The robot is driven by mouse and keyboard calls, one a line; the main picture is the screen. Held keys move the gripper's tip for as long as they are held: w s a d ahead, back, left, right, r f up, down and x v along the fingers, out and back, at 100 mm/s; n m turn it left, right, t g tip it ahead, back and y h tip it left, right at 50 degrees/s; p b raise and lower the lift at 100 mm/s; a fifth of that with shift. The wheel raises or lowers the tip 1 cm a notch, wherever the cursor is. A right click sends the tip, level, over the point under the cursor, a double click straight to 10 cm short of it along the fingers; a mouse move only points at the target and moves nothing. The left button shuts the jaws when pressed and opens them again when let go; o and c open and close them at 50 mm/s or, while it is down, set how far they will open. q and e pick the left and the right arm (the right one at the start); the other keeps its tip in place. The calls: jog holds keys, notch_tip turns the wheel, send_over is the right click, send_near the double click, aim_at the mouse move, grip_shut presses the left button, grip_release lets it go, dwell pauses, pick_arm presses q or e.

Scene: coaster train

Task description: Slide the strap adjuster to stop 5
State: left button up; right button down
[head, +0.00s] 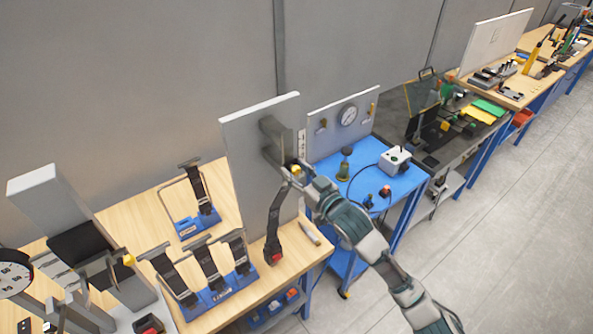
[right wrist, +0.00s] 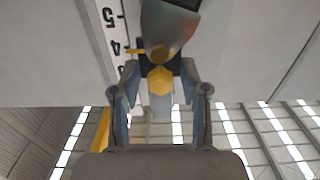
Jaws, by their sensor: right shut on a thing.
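The strap adjuster shows in the right wrist view as a rounded grey body (right wrist: 168,28) with a yellow hexagonal part (right wrist: 160,80) below. A small yellow pointer (right wrist: 136,51) lies beside the 4 on the white numbered scale (right wrist: 110,38); the 5 is farther up that picture. In the head view the scale (head: 302,142) runs along a grey upright on a pale panel (head: 240,140). My right gripper (head: 298,172) is shut on the adjuster, which it mostly hides; its fingers (right wrist: 162,85) flank the yellow part. A dark strap (head: 274,218) hangs below.
A wooden bench (head: 290,266) carries blue stands with black straps (head: 212,290) and a grey column fixture (head: 78,240) at left. A blue table (head: 330,172) with a gauge panel (head: 335,125) stands behind on the right. The floor at right is clear.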

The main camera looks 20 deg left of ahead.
pick_arm(q)
jog(key=shift+f+b, duration=0.3)
pick_arm(e)
notch_tip(320, 180, down, 3)
jog(key=shift+w+r, duration=0.1)
jog(key=c, duration=0.9)
grip_release()
pick_arm(q)
jog(key=shift+a, duration=0.1)
pick_arm(e)
jog(key=shift+w+a, duration=0.1)
jog(key=shift+w, duration=0.05)
pick_arm(q)
jog(key=shift+a, duration=0.1)
pick_arm(e)
jog(key=v, duration=1.2)
jog(key=shift+a, duration=0.25)
